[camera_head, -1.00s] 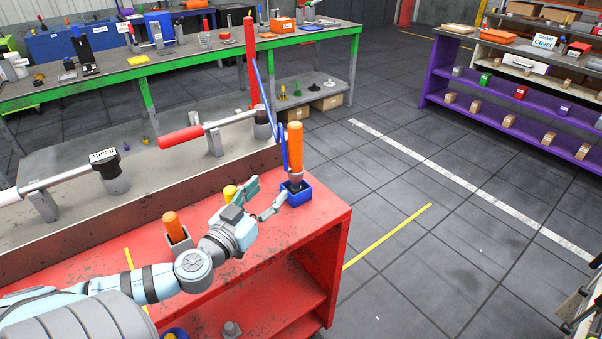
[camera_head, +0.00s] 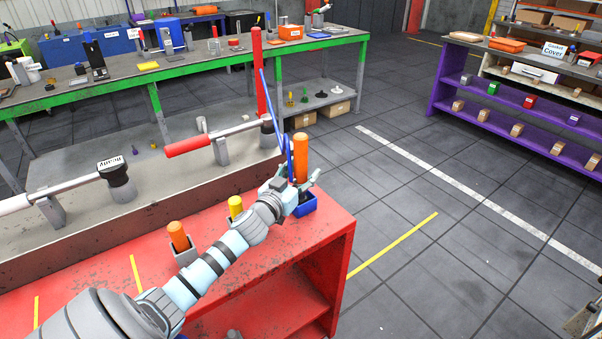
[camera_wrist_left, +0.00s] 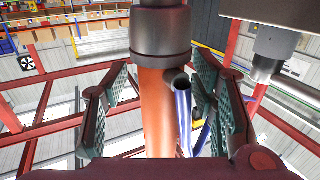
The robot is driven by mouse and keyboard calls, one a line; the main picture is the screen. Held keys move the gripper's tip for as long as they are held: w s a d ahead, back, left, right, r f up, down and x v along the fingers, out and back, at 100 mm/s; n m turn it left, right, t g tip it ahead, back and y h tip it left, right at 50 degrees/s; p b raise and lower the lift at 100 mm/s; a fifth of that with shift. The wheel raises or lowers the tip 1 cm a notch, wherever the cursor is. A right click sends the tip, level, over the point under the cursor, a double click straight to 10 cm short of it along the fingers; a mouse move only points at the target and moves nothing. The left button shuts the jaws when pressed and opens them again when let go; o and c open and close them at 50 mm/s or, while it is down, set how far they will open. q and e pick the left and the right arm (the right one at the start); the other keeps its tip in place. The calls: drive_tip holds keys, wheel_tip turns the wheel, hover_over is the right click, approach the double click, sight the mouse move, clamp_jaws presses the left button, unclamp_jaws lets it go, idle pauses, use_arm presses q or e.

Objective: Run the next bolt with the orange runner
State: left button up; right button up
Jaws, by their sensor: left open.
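The orange runner (camera_head: 301,148) stands upright in a blue holder (camera_head: 304,204) at the far right corner of the red bench. My left gripper (camera_head: 298,182) is at its lower part, low above the holder. In the left wrist view the runner's orange grip (camera_wrist_left: 157,115), with a dark grey collar (camera_wrist_left: 160,36), stands between the two open fingers. The fingers show gaps on both sides and are not shut on it. A blue tube (camera_wrist_left: 183,105) runs close beside the grip. No bolt can be made out clearly. My right gripper is not in view.
A yellow-handled tool (camera_head: 235,206) and a second orange-handled tool (camera_head: 178,235) stand on the red bench (camera_head: 325,225) to the left. A red post (camera_head: 258,75) rises behind. Shafts, one with a red sleeve (camera_head: 188,146), lie along the grey line. The floor right is clear.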

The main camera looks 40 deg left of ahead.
use_arm(q)
drive_tip(key=shift+s, duration=0.15)
drive_tip(key=c, duration=0.8)
clamp_jaws()
